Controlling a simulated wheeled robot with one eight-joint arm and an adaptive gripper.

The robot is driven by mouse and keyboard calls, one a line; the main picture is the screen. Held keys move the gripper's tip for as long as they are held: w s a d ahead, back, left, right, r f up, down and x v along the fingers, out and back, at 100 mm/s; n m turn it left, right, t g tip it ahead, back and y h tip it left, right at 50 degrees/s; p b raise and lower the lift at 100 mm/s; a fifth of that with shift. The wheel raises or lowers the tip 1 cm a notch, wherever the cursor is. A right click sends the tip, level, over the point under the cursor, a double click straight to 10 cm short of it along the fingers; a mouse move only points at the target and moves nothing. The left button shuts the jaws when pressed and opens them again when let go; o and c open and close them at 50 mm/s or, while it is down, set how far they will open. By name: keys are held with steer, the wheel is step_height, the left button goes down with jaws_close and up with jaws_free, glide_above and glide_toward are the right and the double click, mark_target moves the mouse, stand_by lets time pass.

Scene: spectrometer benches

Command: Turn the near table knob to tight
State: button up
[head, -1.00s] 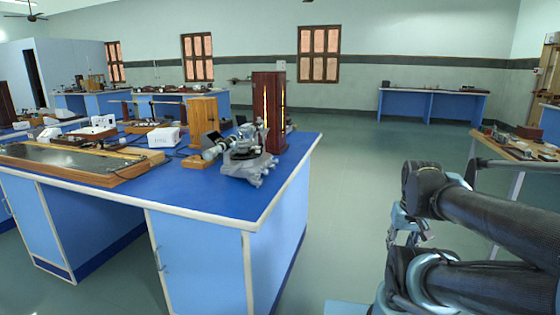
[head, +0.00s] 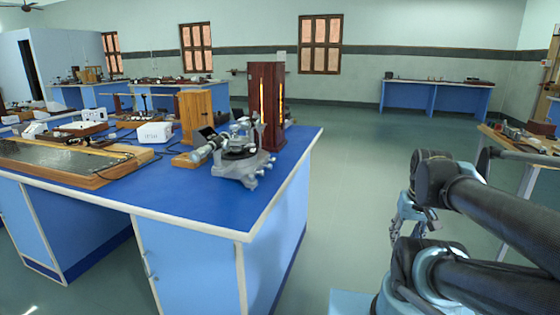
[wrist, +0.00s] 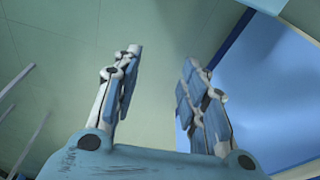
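A grey metal spectrometer (head: 243,160) stands near the right corner of the blue bench (head: 190,193), with its telescope pointing to the left. Small knobs stick out low on its base, but the near table knob is too small to tell apart. My gripper (wrist: 158,85) is open and empty in the wrist view, with its two fingers apart above the floor. In the head view my gripper (head: 402,232) hangs to the right of the bench, well apart from the spectrometer and partly hidden by my arm.
A dark wooden lamp housing (head: 266,105) with glowing slits stands behind the spectrometer. A wooden block (head: 196,117), a white box (head: 155,133) and a framed tray (head: 65,165) lie to its left. Open floor (head: 350,180) lies right of the bench.

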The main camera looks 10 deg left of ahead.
steer(key=w+a+r+n+g+y, duration=0.1)
steer(key=w+a+r+n+y, duration=0.35)
steer(key=w+a, duration=0.35)
steer(key=w+a+r+n+y, duration=0.3)
steer(key=w+a+r, duration=0.2)
steer(key=w+a, duration=0.3)
steer(key=n+g+y, duration=0.2)
steer(key=n+y, duration=0.4)
steer(key=n, duration=0.1)
glide_toward(274, 160)
steer(key=x, duration=0.5)
steer(key=w+x, duration=0.1)
steer(key=x, duration=0.2)
steer(key=shift+w+a+f, duration=0.1)
steer(key=shift+a+f, duration=0.05)
steer(key=shift+f, duration=0.05)
jaws_close()
